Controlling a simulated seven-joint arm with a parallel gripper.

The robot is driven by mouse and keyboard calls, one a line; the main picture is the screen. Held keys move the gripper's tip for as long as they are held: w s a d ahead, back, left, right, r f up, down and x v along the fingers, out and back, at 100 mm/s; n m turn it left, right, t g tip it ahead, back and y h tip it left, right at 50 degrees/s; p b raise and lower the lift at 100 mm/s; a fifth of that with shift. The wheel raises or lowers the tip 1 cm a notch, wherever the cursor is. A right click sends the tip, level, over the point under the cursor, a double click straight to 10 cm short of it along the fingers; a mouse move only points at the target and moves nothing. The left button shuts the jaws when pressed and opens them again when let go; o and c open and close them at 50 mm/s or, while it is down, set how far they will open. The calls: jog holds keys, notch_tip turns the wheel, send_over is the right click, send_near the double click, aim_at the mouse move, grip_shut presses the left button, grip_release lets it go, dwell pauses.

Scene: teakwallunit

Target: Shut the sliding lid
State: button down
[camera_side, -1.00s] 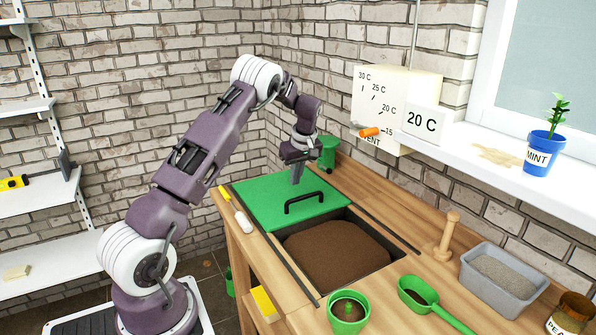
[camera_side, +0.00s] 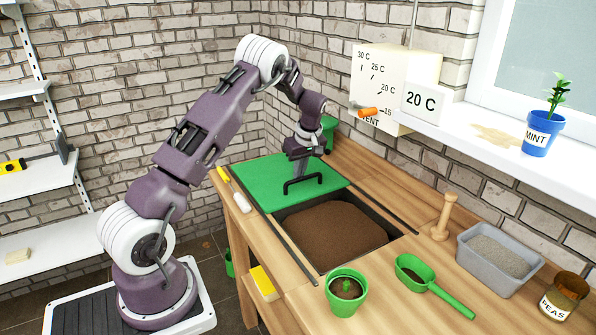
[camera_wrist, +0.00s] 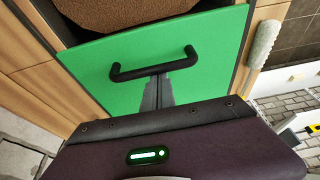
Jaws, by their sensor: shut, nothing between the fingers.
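The green sliding lid (camera_side: 262,178) covers the back part of the soil bin in the wooden bench. The front part is uncovered and shows brown soil (camera_side: 335,228). A black bar handle (camera_side: 303,182) stands near the lid's front edge. It also shows in the wrist view (camera_wrist: 154,68). My gripper (camera_side: 300,165) is shut and empty, low over the lid just behind the handle. In the wrist view its shut fingers (camera_wrist: 157,94) point down close to the handle bar on its rear side. I cannot tell whether they touch it.
Dark rails flank the bin opening. A green pot (camera_side: 346,290), a green scoop (camera_side: 425,278), a grey tray (camera_side: 500,262) and a wooden dibber (camera_side: 444,218) stand on the bench, outside the opening. The space above the soil is clear.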

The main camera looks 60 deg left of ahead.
jog(key=d, duration=2.6)
jog(key=shift+d, duration=0.15)
notch_tip(320, 180, up, 9)
jog(key=s+d+r+m+t+h, duration=0.25)
jog(key=s+r+m, duration=0.25)
jog(key=s+r, duration=0.3)
jog(key=s+d+r+m+t, duration=0.1)
jog(key=s+d+r+m, duration=0.1)
jog(key=s+m, duration=0.4)
jog(key=s+d+r+m+t+h, duration=0.1)
jog(key=s+m, duration=0.6)
jog(key=s, duration=0.7)
jog(key=shift+s+d+r+t, duration=0.4)
jog(key=shift+d+t, duration=0.15)
jog(key=shift+d, duration=0.2)
